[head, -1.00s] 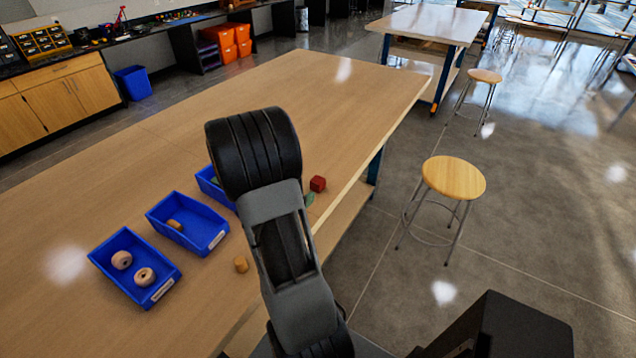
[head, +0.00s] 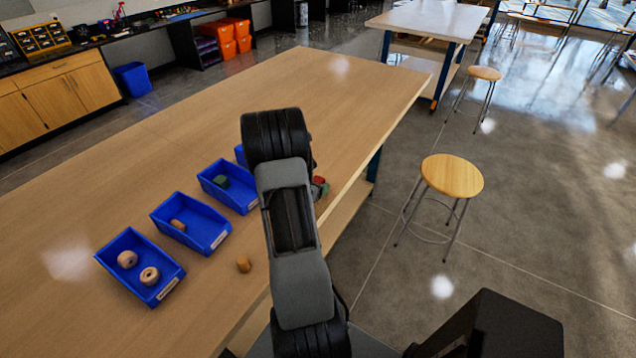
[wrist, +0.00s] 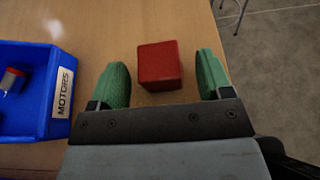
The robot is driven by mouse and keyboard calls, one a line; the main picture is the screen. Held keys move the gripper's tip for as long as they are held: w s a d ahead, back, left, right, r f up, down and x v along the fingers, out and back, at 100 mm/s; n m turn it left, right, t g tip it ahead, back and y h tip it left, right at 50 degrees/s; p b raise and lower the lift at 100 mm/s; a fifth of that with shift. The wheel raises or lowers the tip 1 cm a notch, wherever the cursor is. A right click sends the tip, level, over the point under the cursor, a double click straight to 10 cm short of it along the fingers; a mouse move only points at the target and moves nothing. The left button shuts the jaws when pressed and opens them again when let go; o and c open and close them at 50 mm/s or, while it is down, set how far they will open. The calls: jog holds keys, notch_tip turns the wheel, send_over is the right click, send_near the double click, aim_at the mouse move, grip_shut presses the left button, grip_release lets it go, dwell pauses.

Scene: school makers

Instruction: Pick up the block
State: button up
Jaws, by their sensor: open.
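The block is a red cube (wrist: 159,65) on the wooden table. My gripper is open and holds nothing. In the head view the red block (head: 319,181) is partly hidden behind my arm, close to the table's right edge. A green fingertip shows just below it there.
Blue bins (head: 130,243) stand in a row on the table (head: 330,85), left of my arm. One labelled bin (wrist: 60,98) is close to my left finger. A wooden cylinder (head: 244,264) lies in front of the bins. A stool (head: 452,176) stands on the floor at right.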

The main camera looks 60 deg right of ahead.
jog(key=c, duration=1)
jog(key=shift+r, duration=0.15)
